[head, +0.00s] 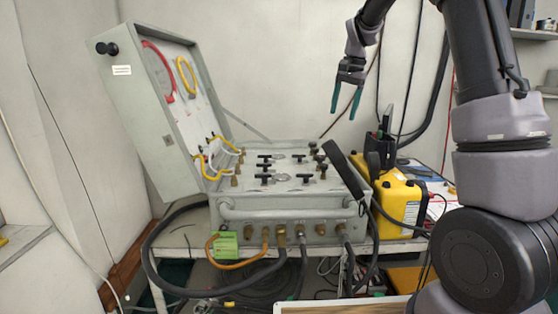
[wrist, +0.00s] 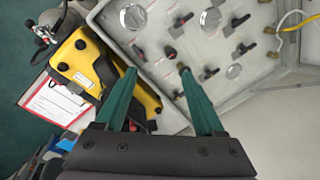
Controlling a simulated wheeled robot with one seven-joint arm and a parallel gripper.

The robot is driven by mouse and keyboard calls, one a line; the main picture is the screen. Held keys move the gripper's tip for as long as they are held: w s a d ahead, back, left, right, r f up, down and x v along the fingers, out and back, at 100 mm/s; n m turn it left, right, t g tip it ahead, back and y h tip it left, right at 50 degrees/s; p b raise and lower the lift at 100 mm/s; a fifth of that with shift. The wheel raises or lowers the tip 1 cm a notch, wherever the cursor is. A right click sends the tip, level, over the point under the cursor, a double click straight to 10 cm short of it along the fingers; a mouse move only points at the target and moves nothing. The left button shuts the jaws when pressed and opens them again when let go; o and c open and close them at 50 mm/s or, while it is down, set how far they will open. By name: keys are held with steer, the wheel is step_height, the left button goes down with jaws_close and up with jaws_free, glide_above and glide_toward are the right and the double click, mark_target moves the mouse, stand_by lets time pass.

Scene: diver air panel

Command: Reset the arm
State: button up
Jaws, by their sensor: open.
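My gripper (head: 346,103) is open and empty, with green fingers pointing down. It hangs in the air above and behind the right side of the air panel (head: 290,214). In the wrist view my gripper (wrist: 157,72) shows its two green fingers spread apart, with nothing between them but the panel and a yellow case behind. The panel is a grey box with several black-handled valves (head: 265,178) on its top and brass fittings along its front. Its lid (head: 147,128) stands open on the left. Part of my arm fills the right of the head view.
A yellow case (head: 400,202) stands right of the panel; it also shows in the wrist view (wrist: 90,60). A clipboard with paper (wrist: 57,98) lies beside it. Black hoses (head: 150,255) hang at the front. The air around my gripper is clear; a wall stands behind.

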steer(key=s+d+r+n+t, duration=0.1)
steer(key=s+r, duration=0.2)
steer(key=s, duration=0.2)
steer(key=s+d+r+t, duration=0.1)
steer(key=s+r, duration=0.3)
steer(key=s, duration=0.2)
steer(key=s+f+n+t, duration=0.2)
steer(key=s+n+t, duration=0.1)
steer(key=s, duration=1.8)
steer(key=shift+s+t, duration=0.15)
steer(key=shift+t, duration=0.15)
